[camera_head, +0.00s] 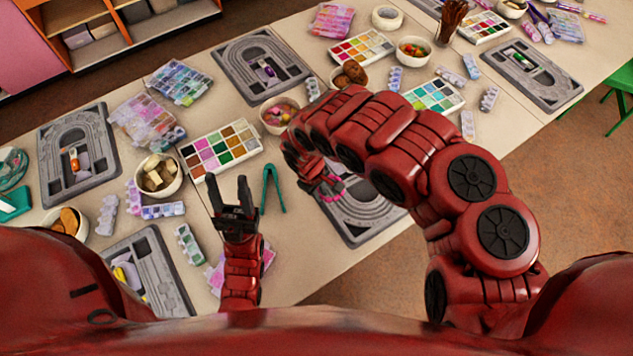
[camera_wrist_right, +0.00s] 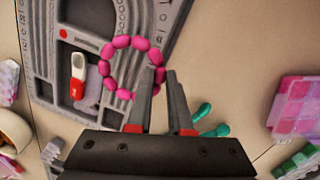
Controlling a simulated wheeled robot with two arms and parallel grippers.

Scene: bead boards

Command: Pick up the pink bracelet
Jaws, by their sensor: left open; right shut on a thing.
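In the head view a little of the bracelet (camera_head: 334,196) shows beside my right gripper (camera_head: 324,186), above a grey bead board (camera_head: 372,222). My arm hides part of that board. My left gripper (camera_head: 229,195) is open and empty, with its fingers pointing up the picture.
Green tweezers (camera_head: 272,188) lie between my two grippers. Bare table (camera_head: 290,245) lies between my arms.

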